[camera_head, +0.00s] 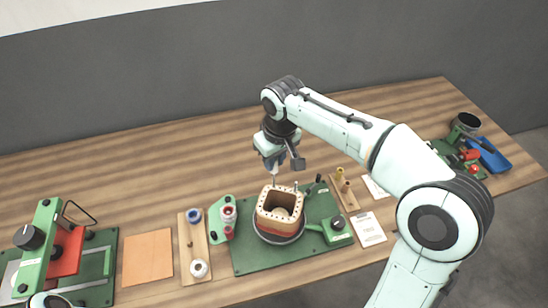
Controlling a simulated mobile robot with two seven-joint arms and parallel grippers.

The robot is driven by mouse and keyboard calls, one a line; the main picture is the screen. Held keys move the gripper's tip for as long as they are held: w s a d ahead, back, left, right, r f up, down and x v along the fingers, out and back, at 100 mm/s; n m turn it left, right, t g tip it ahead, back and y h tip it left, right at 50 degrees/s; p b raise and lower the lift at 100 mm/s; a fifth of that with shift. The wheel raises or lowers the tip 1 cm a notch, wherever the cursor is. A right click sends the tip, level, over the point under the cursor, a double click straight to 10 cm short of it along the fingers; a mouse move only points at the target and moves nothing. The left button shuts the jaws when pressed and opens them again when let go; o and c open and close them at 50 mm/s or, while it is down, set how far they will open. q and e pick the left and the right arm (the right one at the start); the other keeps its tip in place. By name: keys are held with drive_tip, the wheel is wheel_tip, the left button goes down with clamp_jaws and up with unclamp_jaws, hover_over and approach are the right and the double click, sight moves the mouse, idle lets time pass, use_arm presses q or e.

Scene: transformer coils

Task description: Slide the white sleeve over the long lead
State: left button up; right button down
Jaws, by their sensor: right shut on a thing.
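A tan, block-shaped coil (281,203) with a hollow middle stands on a dark round base on a green plate. A thin upright lead (275,181) shows at its back left edge, just under my right gripper (273,168). My right gripper points down above this edge. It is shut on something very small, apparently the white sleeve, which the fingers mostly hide. I cannot tell whether the sleeve is around the lead or just above it. A shorter post (296,186) stands at the coil's back right. My left gripper is out of view.
The green plate (250,262) carries a clamp (335,230). Left of it are a wooden board with spools (195,245), an orange mat (148,257) and a green-and-red press (60,250). Right are a small stand (344,190), a white card (368,229) and a blue tray (488,155).

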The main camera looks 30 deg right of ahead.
sight(274, 174)
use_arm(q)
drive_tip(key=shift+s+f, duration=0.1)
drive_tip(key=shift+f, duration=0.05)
use_arm(e)
drive_tip(key=shift+f, duration=0.4)
use_arm(q)
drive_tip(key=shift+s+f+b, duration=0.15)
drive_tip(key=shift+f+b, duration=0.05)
drive_tip(key=shift+b, duration=0.1)
use_arm(e)
drive_tip(key=shift+f, duration=0.35)
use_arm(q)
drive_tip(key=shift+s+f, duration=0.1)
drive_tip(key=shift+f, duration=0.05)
use_arm(e)
drive_tip(key=shift+f, duration=0.25)
use_arm(q)
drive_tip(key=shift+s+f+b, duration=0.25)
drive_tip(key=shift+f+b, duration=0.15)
drive_tip(key=shift+b, duration=0.05)
use_arm(e)
drive_tip(key=shift+f, duration=0.6)
drive_tip(key=shift+f, duration=0.1)
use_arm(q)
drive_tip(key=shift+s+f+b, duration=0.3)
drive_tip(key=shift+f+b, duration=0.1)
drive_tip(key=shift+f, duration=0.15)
use_arm(e)
drive_tip(key=shift+f, duration=0.7)
drive_tip(key=shift+f, duration=0.1)
